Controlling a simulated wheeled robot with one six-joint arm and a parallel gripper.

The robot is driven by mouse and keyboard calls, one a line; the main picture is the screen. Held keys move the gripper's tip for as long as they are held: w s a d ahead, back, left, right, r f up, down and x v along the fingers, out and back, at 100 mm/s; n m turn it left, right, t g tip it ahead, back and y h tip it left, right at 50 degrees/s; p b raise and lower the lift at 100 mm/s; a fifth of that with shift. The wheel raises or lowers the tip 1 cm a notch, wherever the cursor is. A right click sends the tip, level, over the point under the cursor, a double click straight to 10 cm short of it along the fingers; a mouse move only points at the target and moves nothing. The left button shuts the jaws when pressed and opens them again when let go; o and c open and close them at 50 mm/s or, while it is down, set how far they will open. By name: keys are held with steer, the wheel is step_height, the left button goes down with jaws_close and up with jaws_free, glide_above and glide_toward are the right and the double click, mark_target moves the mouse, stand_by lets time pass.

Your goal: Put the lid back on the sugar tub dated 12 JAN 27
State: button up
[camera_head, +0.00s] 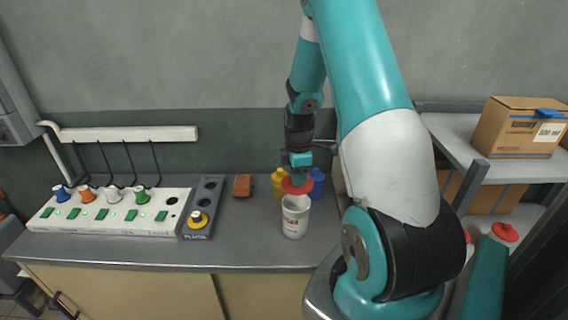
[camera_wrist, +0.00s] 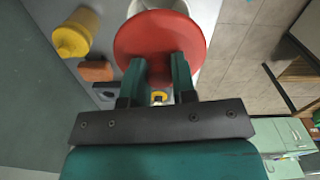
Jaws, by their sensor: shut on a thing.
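A red round lid (camera_head: 297,185) is held in my gripper (camera_head: 299,177), just above a white tub (camera_head: 294,219) on the counter. In the wrist view the red lid (camera_wrist: 160,42) lies between the fingertips of my gripper (camera_wrist: 159,66), which are shut on its middle. The tub (camera_wrist: 180,5) shows only as a white rim behind the lid there. The tub stands upright and its top looks open, with the lid over its back part and apart from it. The tub has a label with dark and red print, too small to read.
A brown block (camera_head: 242,186) lies to the left. A white panel with coloured plugs (camera_head: 110,212) fills the left counter (camera_head: 150,254). A cardboard box (camera_head: 519,128) sits on the right shelf.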

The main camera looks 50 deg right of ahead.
steer(key=shift+w+f+b, duration=0.15)
steer(key=shift+f+b, duration=0.65)
steer(key=shift+f, duration=0.15)
steer(key=shift+f+b, duration=1.7)
steer(key=shift+f, duration=0.55)
steer(key=shift+f, duration=0.15)
steer(key=o, duration=1.5)
steer(key=shift+c, duration=0.2)
steer(key=shift+r+p, duration=3)
steer(key=shift+r, duration=0.55)
